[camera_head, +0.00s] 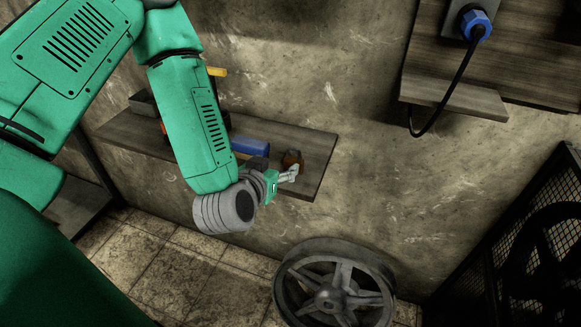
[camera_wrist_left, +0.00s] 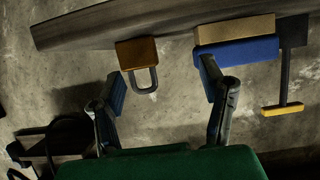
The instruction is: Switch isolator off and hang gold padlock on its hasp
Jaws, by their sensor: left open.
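The gold padlock (camera_head: 292,157) lies near the right end of a wooden shelf, partly behind my left gripper (camera_head: 290,174). In the left wrist view the padlock (camera_wrist_left: 137,53) shows a brown-gold body and a dark grey shackle pointing toward the gripper. My left gripper (camera_wrist_left: 165,82) is open and empty there, its fingers spread, with the padlock beyond the fingertips and nearer the left finger. I cannot make out the isolator or its hasp for certain in either view. My right gripper is in neither view.
The wooden shelf (camera_head: 318,160) also holds a blue object (camera_head: 250,146) beside the padlock and a yellow-handled tool (camera_head: 217,72). A blue plug (camera_head: 474,24) with a black cable is at upper right. A spoked metal wheel (camera_head: 333,290) stands below. The wall between is clear.

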